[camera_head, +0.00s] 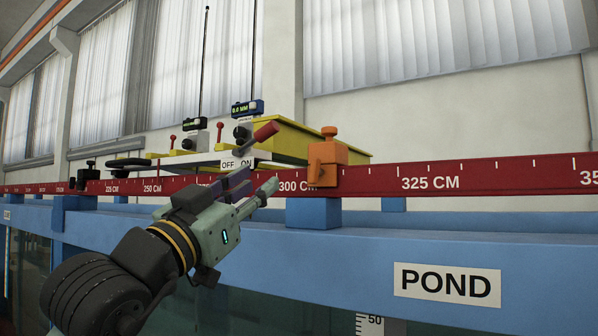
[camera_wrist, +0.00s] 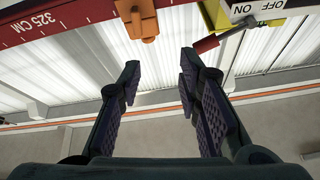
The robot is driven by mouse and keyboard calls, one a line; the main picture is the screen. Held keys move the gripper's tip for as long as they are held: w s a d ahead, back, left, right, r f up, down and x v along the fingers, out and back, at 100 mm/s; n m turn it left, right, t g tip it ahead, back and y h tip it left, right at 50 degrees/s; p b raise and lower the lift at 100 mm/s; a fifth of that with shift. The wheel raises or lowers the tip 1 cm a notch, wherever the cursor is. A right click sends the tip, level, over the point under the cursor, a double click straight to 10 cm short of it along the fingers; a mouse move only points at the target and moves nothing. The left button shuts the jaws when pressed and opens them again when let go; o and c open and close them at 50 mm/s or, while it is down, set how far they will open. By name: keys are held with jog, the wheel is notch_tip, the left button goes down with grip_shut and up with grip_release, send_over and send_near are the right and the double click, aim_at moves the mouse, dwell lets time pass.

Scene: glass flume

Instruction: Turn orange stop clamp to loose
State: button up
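The orange stop clamp (camera_head: 324,167) sits on the red scale rail between the 300 CM and 325 CM marks, with a round orange knob (camera_head: 329,131) on top. In the wrist view the clamp (camera_wrist: 138,20) shows at the top, beyond and between the fingertips, slightly left of centre. My gripper (camera_head: 258,182) is in front of the rail, left of the clamp and apart from it. In the wrist view my gripper (camera_wrist: 160,80) has its two fingers spread with nothing between them. The knob's setting cannot be read.
The red rail (camera_head: 520,174) runs along the blue flume frame (camera_head: 330,250). A red-handled lever (camera_head: 265,131) with an OFF/ON plate (camera_head: 237,163) stands close behind my gripper. A yellow carriage (camera_head: 290,141) with gauges is behind the clamp. The rail right of the clamp is clear.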

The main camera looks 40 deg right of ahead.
aim_at(312, 170)
jog(key=d+r+p, duration=0.1)
jog(key=d, duration=0.3)
jog(key=w+d+r+g+p, duration=0.1)
jog(key=d, duration=0.3)
jog(key=d+r+g+p, duration=0.1)
jog(key=d+p, duration=0.1)
jog(key=d, duration=0.1)
jog(key=shift+w+d+m, duration=0.35)
jog(key=shift+d+m, duration=0.05)
jog(key=shift+w+d+r, duration=0.15)
jog(key=shift+w+d, duration=0.05)
jog(key=shift+d, duration=0.2)
jog(key=shift+c, duration=0.6)
grip_shut()
